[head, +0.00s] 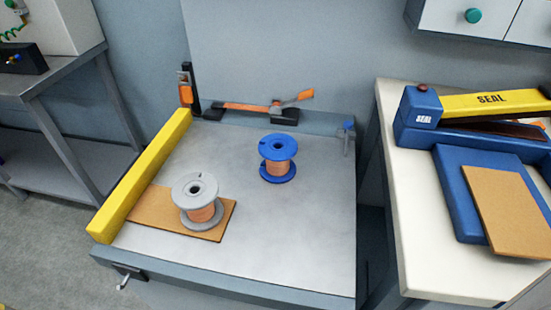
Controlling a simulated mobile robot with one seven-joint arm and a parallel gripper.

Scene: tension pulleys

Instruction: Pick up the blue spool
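The blue spool (278,158) stands upright on the grey worktable (290,240), right of the table's middle and toward the back. It has blue flanges above and below, with copper-coloured wire wound between them. Nothing touches it. My gripper is not in the head view, so its state does not show.
A grey spool (197,200) stands on a brown board (150,210) at front left. A yellow bar (140,178) lines the left edge. An orange-handled clamp (265,106) lies at the back. A side table (388,130) holds a blue sealer (420,120). Table space before the blue spool is clear.

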